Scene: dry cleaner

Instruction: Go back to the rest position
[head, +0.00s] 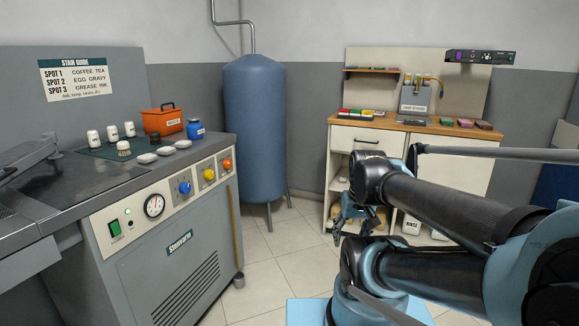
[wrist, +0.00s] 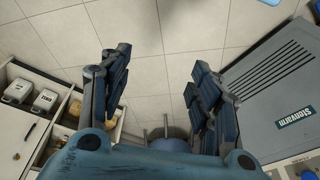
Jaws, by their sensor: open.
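My gripper (head: 352,228) shows in the head view in front of the wooden cabinet, low beside its open shelves, at the end of my folded dark and blue arm. In the wrist view my gripper (wrist: 160,88) has its two dark jointed fingers spread wide apart. Only floor tiles (wrist: 165,40) show between the fingertips, and it holds nothing. Part of the gripper is hidden behind my arm in the head view.
A grey Stenvarm machine (head: 185,270) with spotting bottles stands at left. A blue tank (head: 256,130) stands behind. The wooden cabinet (head: 470,165) is at right, with white jugs (wrist: 45,100) on its lower shelf. Tiled floor between machine and cabinet is free.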

